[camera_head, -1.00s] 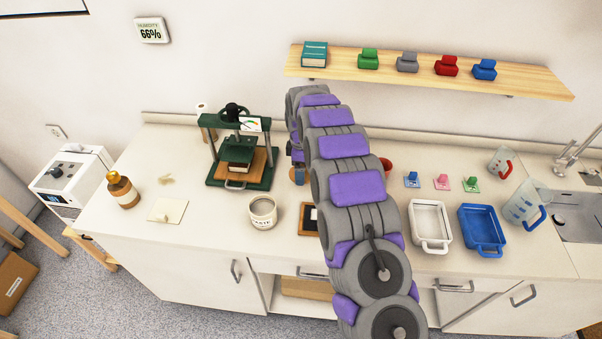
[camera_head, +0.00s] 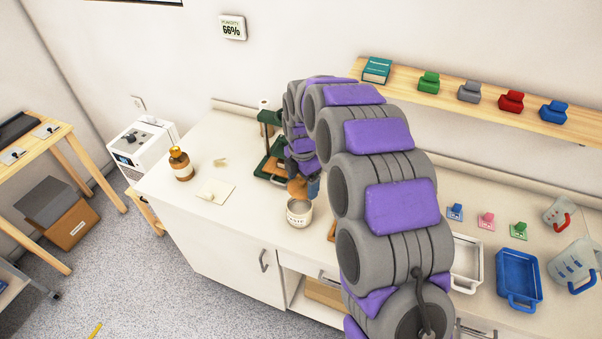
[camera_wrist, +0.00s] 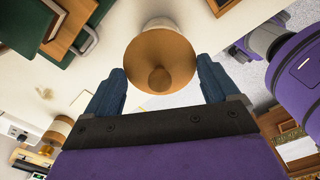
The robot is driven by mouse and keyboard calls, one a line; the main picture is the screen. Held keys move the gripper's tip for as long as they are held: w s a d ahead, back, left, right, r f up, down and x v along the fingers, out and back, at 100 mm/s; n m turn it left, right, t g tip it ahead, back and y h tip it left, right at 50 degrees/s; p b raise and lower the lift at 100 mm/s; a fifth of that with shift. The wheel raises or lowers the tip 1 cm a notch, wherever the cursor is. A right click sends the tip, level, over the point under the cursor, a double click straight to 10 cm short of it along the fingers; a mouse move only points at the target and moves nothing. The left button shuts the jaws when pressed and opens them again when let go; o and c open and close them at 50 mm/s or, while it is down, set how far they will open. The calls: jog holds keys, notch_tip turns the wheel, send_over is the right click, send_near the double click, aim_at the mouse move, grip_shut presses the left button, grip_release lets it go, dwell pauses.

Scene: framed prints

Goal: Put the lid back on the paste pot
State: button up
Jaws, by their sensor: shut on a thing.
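The paste pot (camera_head: 299,214) is a pale, labelled pot standing upright and open near the counter's front edge. My gripper (camera_wrist: 160,68) has its two blue fingers on either side of the round brown wooden lid (camera_wrist: 160,52) and is shut on it. The lid's knob points toward the wrist camera. In the head view the lid (camera_head: 297,187) is just above and behind the pot's rim, apart from it as far as I can tell. A pale rounded shape, apparently the pot, shows just beyond the lid in the wrist view.
A green press (camera_head: 268,165) stands close behind the pot, partly hidden by my arm. A brown bottle (camera_head: 181,166) and a pale card (camera_head: 215,191) lie to the left. A white tray (camera_head: 467,262) and a blue tray (camera_head: 518,280) are at the right.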

aim_at(300, 188)
jog(key=shift+s+a+f, duration=0.1)
jog(key=shift+s+a, duration=0.25)
jog(key=shift+a, duration=0.2)
jog(key=shift+a+f+b, duration=0.2)
jog(key=shift+f+b, duration=0.1)
jog(key=shift+f, duration=0.15)
jog(key=shift+d+f+b, duration=0.25)
jog(key=shift+f+b, duration=0.25)
jog(key=shift+f, duration=0.35)
jog(key=shift+d+f+b, duration=0.2)
jog(key=shift+f+b, duration=0.25)
jog(key=shift+f, duration=0.4)
jog(key=shift+a+f, duration=0.2)
jog(key=shift+f, duration=0.3)
jog(key=shift+a+f, duration=0.15)
jog(key=shift+f, duration=0.35)
jog(key=shift+d, duration=0.2)
jog(key=shift+a+r+p, duration=0.1)
jog(key=shift+r+p, duration=0.05)
jog(key=shift+p, duration=0.3)
jog(key=shift+p, duration=0.4)
jog(key=shift+p, duration=0.55)
